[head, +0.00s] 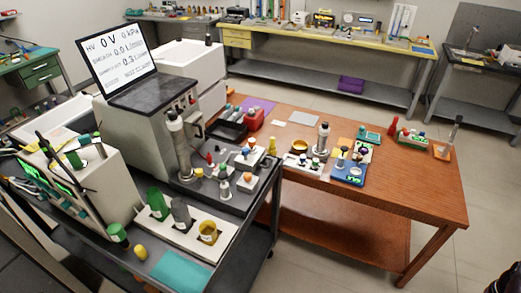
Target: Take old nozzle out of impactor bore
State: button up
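My gripper is not in view. I cannot make out the old nozzle or the impactor bore at this size. A tall grey metal column with a white top (180,145) stands upright on the dark bench in front of the display instrument. A shorter silver cylinder (323,140) stands upright on the wooden table. Either could be the impactor; I cannot tell which. Small pieces with coloured tops, such as one with an orange top (247,179), stand on the dark bench right of the column.
The dark bench also holds a display instrument (148,110), a white rack with green, grey and yellow containers (182,232), and a teal mat (180,271). The wooden table (425,185) is bare at its right front. Open floor (490,215) lies right of it.

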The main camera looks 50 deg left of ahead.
aim_at(252, 142)
jog(key=z, duration=0.1)
jog(key=k, duration=1.4)
jog(key=u, duration=1.55)
jog(key=i, duration=1)
jog(key=z, duration=0.05)
